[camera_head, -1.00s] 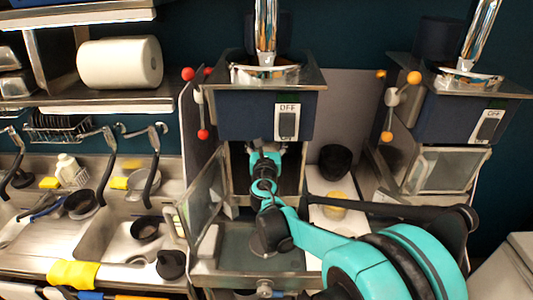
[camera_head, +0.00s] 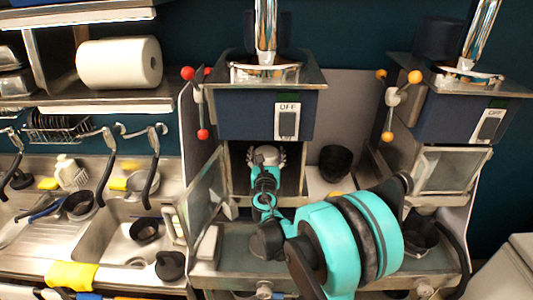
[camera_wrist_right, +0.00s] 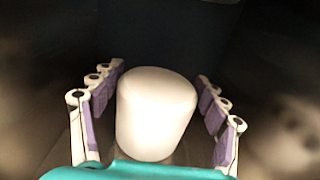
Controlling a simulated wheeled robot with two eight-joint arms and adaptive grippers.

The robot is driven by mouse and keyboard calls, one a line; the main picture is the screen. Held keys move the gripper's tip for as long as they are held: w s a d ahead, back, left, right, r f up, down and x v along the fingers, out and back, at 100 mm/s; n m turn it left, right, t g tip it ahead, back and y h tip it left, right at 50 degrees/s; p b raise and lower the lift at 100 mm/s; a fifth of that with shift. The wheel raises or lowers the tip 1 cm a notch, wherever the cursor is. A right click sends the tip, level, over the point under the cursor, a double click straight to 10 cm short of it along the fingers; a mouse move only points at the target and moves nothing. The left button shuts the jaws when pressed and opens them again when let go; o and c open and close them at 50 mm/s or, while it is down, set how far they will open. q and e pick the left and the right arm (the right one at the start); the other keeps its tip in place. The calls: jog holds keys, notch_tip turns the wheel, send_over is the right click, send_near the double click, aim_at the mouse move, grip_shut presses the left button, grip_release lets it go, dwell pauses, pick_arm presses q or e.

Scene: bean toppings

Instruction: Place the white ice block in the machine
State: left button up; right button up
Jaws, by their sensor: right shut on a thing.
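The blue machine (camera_head: 240,115) has a switch marked OFF (camera_head: 287,122). Its glass door (camera_head: 205,195) stands open to the left, and its chamber is dark. My right arm reaches into the chamber from the front. My right gripper (camera_head: 266,152) is inside the chamber opening, shut on the white ice block. In the right wrist view the white ice block (camera_wrist_right: 155,112) is a smooth, rounded, pale piece between the purple-padded fingers of the right gripper (camera_wrist_right: 160,110). The block's underside and what lies below it are hidden. My left gripper is not in view.
A second machine (camera_head: 445,115) with a closed glass door stands at the right. A black cup (camera_head: 335,163) is between the machines. A dark bowl (camera_head: 420,232) sits below the second machine. The sink (camera_head: 120,240) and a paper roll (camera_head: 120,63) are at the left.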

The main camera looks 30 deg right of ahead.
jog(key=shift+f, duration=0.1)
jog(key=o, duration=1.6)
